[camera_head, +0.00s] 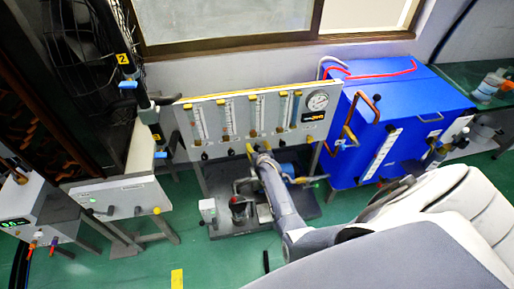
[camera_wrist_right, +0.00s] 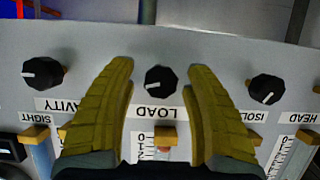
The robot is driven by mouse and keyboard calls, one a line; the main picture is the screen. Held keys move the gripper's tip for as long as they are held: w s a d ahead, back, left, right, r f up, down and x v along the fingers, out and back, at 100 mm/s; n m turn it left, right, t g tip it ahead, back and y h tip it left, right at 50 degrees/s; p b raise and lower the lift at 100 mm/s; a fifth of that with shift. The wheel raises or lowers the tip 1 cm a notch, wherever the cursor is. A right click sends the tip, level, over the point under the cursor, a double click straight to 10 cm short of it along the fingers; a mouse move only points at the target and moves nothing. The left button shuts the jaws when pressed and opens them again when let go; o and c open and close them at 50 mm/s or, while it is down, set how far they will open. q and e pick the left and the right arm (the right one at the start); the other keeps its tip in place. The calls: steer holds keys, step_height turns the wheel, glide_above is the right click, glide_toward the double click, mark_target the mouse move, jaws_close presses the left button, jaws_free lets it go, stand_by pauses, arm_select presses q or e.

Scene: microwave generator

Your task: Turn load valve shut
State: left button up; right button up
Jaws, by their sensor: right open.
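The load valve is a black round knob (camera_wrist_right: 161,80) with a white pointer line, above an upside-down LOAD label (camera_wrist_right: 151,112) in the right wrist view. Its line points left and slightly down in that view. My right gripper (camera_wrist_right: 159,72) is open, with one yellow finger on each side of the knob. Gaps show between the knob and both fingers. In the head view, my right gripper (camera_head: 257,149) is at the lower edge of the flowmeter panel (camera_head: 215,93), and the load knob is hard to make out there. My left gripper is not in view.
Neighbouring black knobs, one by the GRAVITY label (camera_wrist_right: 43,73) and one by ISOL (camera_wrist_right: 265,89), flank the fingers. Glass flow tubes and a round gauge (camera_head: 318,101) are on the panel. A blue cabinet (camera_head: 400,110) with copper pipes stands to the right.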

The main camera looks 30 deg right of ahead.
steer(key=shift+w, duration=0.1)
steer(key=shift+c, duration=0.3)
jaws_close()
stand_by(0.4)
